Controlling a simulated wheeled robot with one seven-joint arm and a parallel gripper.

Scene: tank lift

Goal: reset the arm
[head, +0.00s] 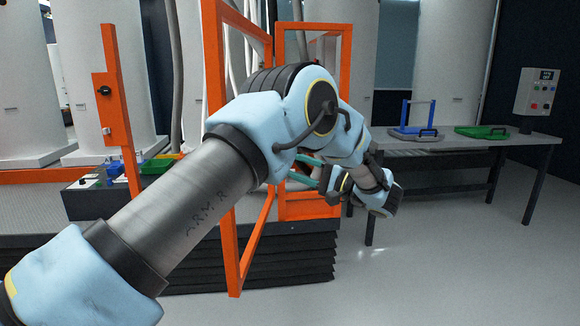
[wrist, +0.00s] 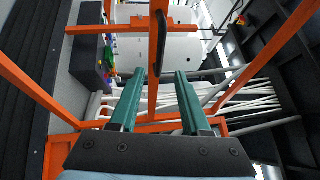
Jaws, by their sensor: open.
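My arm reaches from the lower left to the middle of the head view, bent at the elbow in front of an orange frame gate (head: 240,245). My gripper shows in the wrist view (wrist: 161,75) as two green fingers held apart, with nothing between them. Behind the fingers are an orange bar with a black handle (wrist: 158,45) and white pipes. In the head view, my gripper is mostly hidden behind the arm; only bits of green show. I cannot tell whether the fingers touch the orange frame.
A grey lift platform with black bellows (head: 290,262) stands behind the arm. A grey table (head: 470,146) at the right holds a blue-framed lid (head: 417,118) and a green lid (head: 482,132). The floor at right is clear.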

